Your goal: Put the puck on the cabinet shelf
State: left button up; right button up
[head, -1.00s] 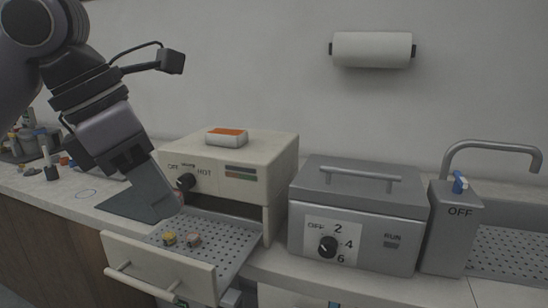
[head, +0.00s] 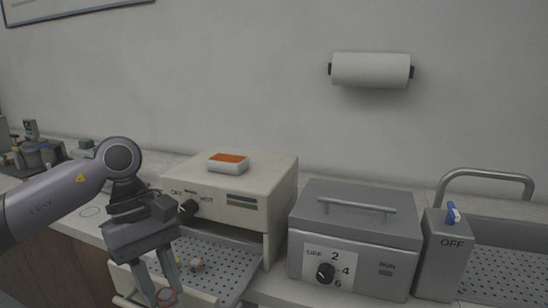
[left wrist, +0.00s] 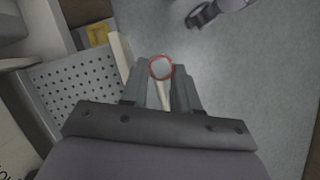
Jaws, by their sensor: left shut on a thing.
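The puck (head: 166,297) is small and round, with a red rim and a pale grey face. My left gripper (head: 160,284) is shut on it and points down in front of the pulled-out drawer. In the left wrist view the puck (left wrist: 161,68) sits between the fingertips, with grey floor behind it. I cannot make out a cabinet shelf in these views. My right gripper is not in view.
A cream heater box (head: 262,190) with an orange-topped block (head: 228,162) stands behind the drawer. Counter clutter (head: 38,155) lies far left.

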pick_arm(q)
jog(key=s+a+f+m+g+y+p, duration=0.1)
jog(key=s+a+f+m+y+p, duration=0.1)
jog(key=f+m, duration=0.4)
jog(key=shift+a+f+m+y+p, duration=0.2)
jog(key=shift+a+m+y+p, duration=0.55)
jog(key=shift+a+m, duration=0.7)
jog(key=shift+d, duration=0.2)
jog(key=shift+a, duration=0.1)
